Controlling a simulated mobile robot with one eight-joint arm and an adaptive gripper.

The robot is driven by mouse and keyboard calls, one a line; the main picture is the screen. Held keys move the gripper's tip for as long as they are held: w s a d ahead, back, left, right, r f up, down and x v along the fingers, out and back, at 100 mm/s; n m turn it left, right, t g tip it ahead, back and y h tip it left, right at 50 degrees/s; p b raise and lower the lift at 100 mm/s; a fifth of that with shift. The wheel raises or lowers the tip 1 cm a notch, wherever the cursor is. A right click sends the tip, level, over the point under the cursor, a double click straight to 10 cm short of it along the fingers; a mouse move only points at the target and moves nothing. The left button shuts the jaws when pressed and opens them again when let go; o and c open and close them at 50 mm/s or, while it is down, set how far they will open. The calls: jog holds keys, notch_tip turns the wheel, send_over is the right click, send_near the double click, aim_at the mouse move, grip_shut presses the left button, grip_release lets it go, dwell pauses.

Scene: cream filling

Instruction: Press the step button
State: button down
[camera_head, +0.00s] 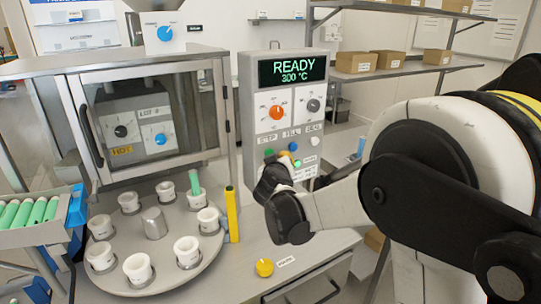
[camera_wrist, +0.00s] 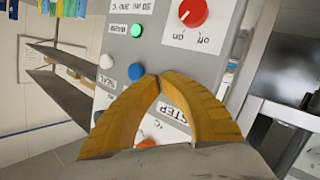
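The control panel (camera_head: 283,111) shows "READY 300 °C" and has a row of labels reading STEP, FILL and SEAL. Under the STEP label (camera_head: 267,140) sits a green button (camera_head: 269,153), just above my gripper. A blue button (camera_head: 293,147) and a white button (camera_head: 314,141) are to its right. My gripper (camera_head: 283,155) is in front of the panel. In the wrist view its yellow fingers (camera_wrist: 151,77) meet at the tips with nothing between them, next to the blue button (camera_wrist: 135,71). The step button is hidden there; contact cannot be told.
A lit green button (camera_head: 297,163) and a red knob (camera_wrist: 193,12) are lower on the panel. Left of it, a round turntable (camera_head: 155,262) carries several white cups, near a yellow post (camera_head: 232,215). A yellow knob (camera_head: 264,267) is on the front counter.

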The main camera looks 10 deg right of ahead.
jog(key=shift+w+a, duration=0.1)
jog(key=shift+w, duration=0.05)
jog(key=shift+w, duration=0.25)
jog(key=shift+w+a, duration=0.25)
jog(key=shift+w, duration=0.25)
dwell(0.9)
dwell(0.4)
jog(key=shift+s+d, duration=0.3)
jog(key=shift+s, duration=0.7)
jog(key=shift+s+d, duration=0.25)
jog(key=shift+s, duration=0.5)
jog(key=shift+s+d, duration=0.3)
jog(key=shift+s, duration=0.5)
jog(key=shift+s+d, duration=0.25)
jog(key=shift+s, duration=0.5)
